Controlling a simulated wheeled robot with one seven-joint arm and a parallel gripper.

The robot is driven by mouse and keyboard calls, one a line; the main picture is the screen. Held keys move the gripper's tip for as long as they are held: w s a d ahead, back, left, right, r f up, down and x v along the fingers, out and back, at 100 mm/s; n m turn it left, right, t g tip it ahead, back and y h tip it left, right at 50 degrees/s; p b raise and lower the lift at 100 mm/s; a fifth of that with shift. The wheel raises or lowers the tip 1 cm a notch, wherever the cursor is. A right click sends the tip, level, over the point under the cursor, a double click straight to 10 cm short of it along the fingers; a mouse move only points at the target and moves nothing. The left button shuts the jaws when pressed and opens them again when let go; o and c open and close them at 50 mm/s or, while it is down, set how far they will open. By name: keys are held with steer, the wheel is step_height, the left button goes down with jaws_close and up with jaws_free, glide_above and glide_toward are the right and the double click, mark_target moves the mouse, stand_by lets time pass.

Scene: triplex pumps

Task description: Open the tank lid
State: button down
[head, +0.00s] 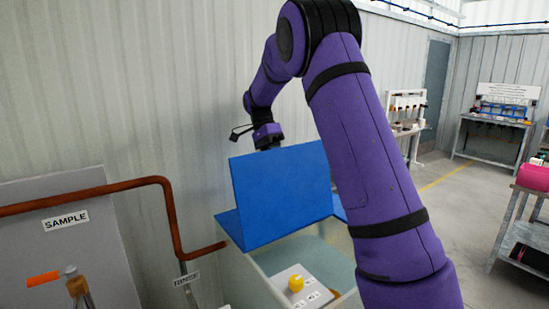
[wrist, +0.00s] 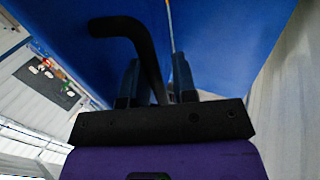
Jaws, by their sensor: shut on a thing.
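The blue tank lid (head: 285,193) stands raised at a steep tilt above the tank (head: 252,281), and the tank's pale interior shows below it. In the wrist view the lid's blue face (wrist: 228,35) fills the top. A black bent handle (wrist: 118,25) on the lid runs down between the fingers of my gripper (wrist: 157,82). My gripper is shut on this handle. In the head view my wrist shows just above the lid's top edge, and the fingers are hidden behind the lid.
A yellow knob (head: 296,283) sits on a light panel by the tank. A copper-coloured pipe (head: 95,192) and a grey panel with a SAMPLE label (head: 66,220) stand at left. A corrugated wall (head: 130,90) is close behind. Open floor (head: 445,215) and benches lie to the right.

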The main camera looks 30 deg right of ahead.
steer(key=c, duration=1.3)
jaws_free()
steer(key=shift+w+a+f, duration=0.1)
steer(key=shift+w+f, duration=0.05)
steer(key=shift+w, duration=0.15)
steer(key=shift+c, duration=0.2)
steer(key=shift+o, duration=1.1)
steer(key=shift+w+f, duration=0.2)
steer(key=shift+w, duration=0.1)
steer(key=shift+s+r, duration=0.1)
steer(key=shift+r, duration=0.1)
steer(key=s+a+r, duration=0.1)
steer(key=s+r, duration=0.1)
steer(key=s, duration=0.6)
steer(key=s+a+r, duration=0.2)
steer(key=s+r, duration=0.1)
steer(key=s, duration=0.4)
steer(key=shift+s+a, duration=0.3)
steer(key=shift+s, duration=0.05)
